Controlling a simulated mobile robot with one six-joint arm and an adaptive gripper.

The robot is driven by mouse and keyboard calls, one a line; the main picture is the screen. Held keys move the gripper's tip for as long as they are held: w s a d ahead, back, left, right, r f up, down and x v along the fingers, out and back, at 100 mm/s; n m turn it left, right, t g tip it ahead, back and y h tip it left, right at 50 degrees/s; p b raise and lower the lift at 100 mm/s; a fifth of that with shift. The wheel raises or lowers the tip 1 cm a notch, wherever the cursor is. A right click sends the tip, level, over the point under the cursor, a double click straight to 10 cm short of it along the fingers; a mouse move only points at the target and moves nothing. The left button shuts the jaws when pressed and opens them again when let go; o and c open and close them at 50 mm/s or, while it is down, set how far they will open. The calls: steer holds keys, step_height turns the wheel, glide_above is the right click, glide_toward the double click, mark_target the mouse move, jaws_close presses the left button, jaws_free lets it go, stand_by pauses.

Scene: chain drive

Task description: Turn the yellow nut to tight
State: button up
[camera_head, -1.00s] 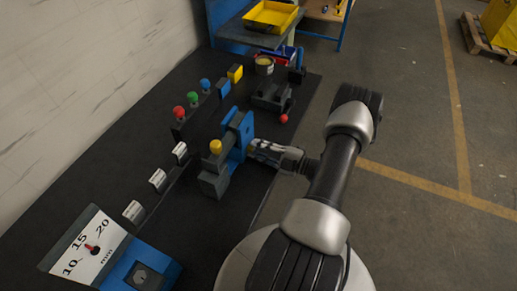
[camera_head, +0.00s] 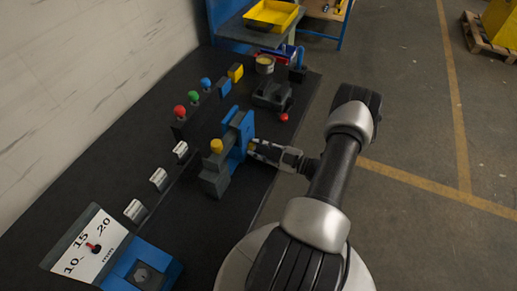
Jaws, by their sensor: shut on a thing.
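My gripper (camera_head: 258,150) points left at the right-hand face of a blue upright plate fixture (camera_head: 236,137). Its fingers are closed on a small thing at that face. A small yellowish patch, apparently the yellow nut (camera_head: 252,147), shows between the fingertips; most of it is hidden by them. How far the nut is turned cannot be told. A yellow ball knob (camera_head: 216,146) tops a dark block (camera_head: 213,180) on the left side of the fixture.
The dark bench (camera_head: 90,185) also bears red (camera_head: 180,111), green and blue knobs at the back. A dark device with a red ball (camera_head: 284,117) lies beyond my gripper. A dial panel (camera_head: 85,248) marked 10, 15, 20 stands front left. Open floor lies right.

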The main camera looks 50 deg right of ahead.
steer(key=shift+s+f, duration=0.1)
steer(key=o, duration=1.1)
steer(key=shift+c, duration=0.2)
steer(key=v, duration=1.2)
